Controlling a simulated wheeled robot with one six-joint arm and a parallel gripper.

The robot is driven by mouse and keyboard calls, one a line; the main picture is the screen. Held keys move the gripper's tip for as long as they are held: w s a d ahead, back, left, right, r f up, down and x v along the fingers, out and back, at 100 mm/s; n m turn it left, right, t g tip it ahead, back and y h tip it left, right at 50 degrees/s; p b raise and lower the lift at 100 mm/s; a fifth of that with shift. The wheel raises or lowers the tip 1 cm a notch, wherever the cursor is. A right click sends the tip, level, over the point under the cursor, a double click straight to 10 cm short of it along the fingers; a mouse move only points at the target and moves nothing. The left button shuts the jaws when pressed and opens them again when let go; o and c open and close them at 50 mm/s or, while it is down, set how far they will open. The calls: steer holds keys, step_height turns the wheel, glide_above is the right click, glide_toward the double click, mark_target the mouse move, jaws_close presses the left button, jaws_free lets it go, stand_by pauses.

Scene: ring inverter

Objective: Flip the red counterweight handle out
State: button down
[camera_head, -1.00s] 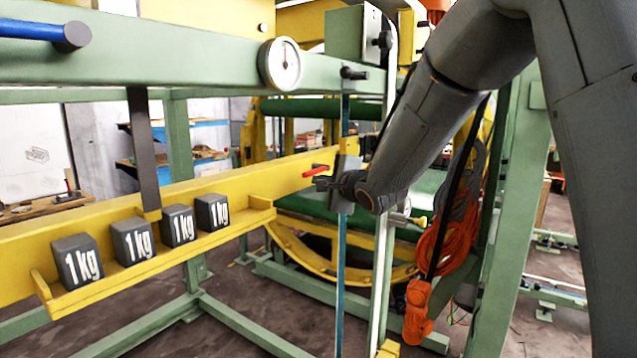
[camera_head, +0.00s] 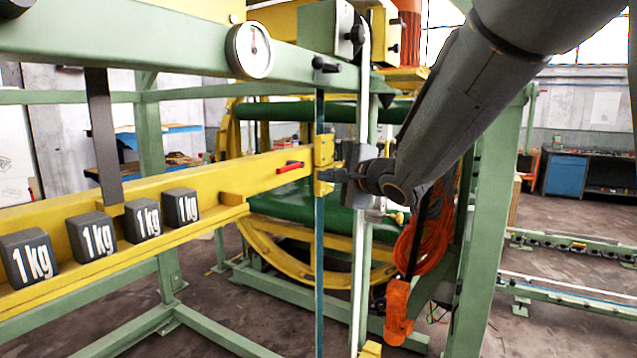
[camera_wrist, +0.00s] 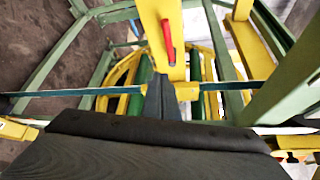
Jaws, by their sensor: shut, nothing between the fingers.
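The red counterweight handle (camera_head: 289,167) lies along the face of the yellow beam (camera_head: 245,176), near the beam's right end. In the wrist view the red handle (camera_wrist: 168,42) lies on the yellow beam, ahead of the fingertips. My gripper (camera_head: 325,175) is just right of the handle, beside the thin vertical blue-green strip. In the wrist view my gripper (camera_wrist: 162,84) is shut and empty, its tips apart from the handle. The handle's mounting is too small to make out.
Several 1 kg weights (camera_head: 97,237) sit on the beam's ledge. A blue-green strip (camera_head: 319,260) stands close to my gripper. A round dial (camera_head: 249,51) is on the green frame above. A coiled orange cable (camera_head: 425,248) hangs below my arm.

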steer(key=shift+f, duration=0.1)
steer(key=s+d+f+n+g+h+b, duration=0.2)
steer(key=s+d+f, duration=0.1)
steer(key=f, duration=0.5)
steer(key=s+d+f+n+g+h+b, duration=0.1)
steer(key=s+d+f+n+g+h, duration=0.2)
steer(key=f, duration=0.4)
steer(key=s+d+f+n+h+b, duration=0.2)
steer(key=s+d+f, duration=0.2)
steer(key=f, duration=0.4)
steer(key=s+f+n+g+b, duration=0.1)
steer(key=s+f+n+g, duration=0.3)
steer(key=s+f, duration=0.3)
steer(key=s+f+n+g+b, duration=0.2)
steer(key=s+f+n, duration=0.3)
steer(key=s, duration=0.7)
step_height(320, 180, down, 2)
steer(key=shift+d+f+g, duration=0.1)
steer(key=shift+d+g, duration=0.25)
steer(key=shift+g, duration=0.55)
steer(key=shift+s, duration=0.1)
